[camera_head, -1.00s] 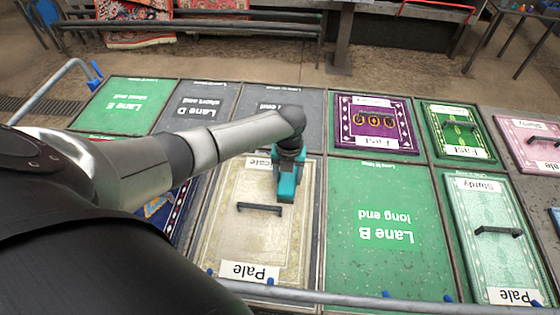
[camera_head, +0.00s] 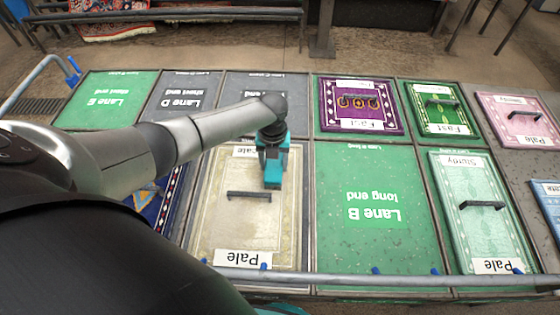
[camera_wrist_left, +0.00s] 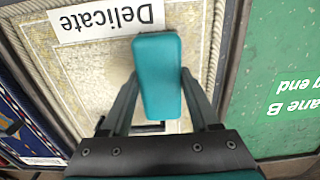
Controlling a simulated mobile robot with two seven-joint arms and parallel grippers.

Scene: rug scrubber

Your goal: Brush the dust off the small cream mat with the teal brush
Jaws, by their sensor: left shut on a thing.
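The cream mat (camera_head: 222,215) lies flat in a lane in the middle of the head view. It has a black handle (camera_head: 249,195) across its middle and a "Pale" label at its near end. In the left wrist view the mat (camera_wrist_left: 98,72) shows a "Delicate" label. My left gripper (camera_head: 273,160) is over the mat's far right part. It is shut on the teal brush (camera_wrist_left: 158,75), which points down toward the mat. I cannot tell whether the brush touches the mat. No dust can be made out clearly. My right gripper is not in view.
The green Lane B panel (camera_head: 365,235) right of the mat is bare. A purple mat (camera_head: 362,118), a small green mat (camera_head: 440,112) and a pale green mat (camera_head: 480,230) lie farther right. A grey rail (camera_head: 370,281) crosses the near edge. A dark blue mat (camera_head: 165,205) lies at left.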

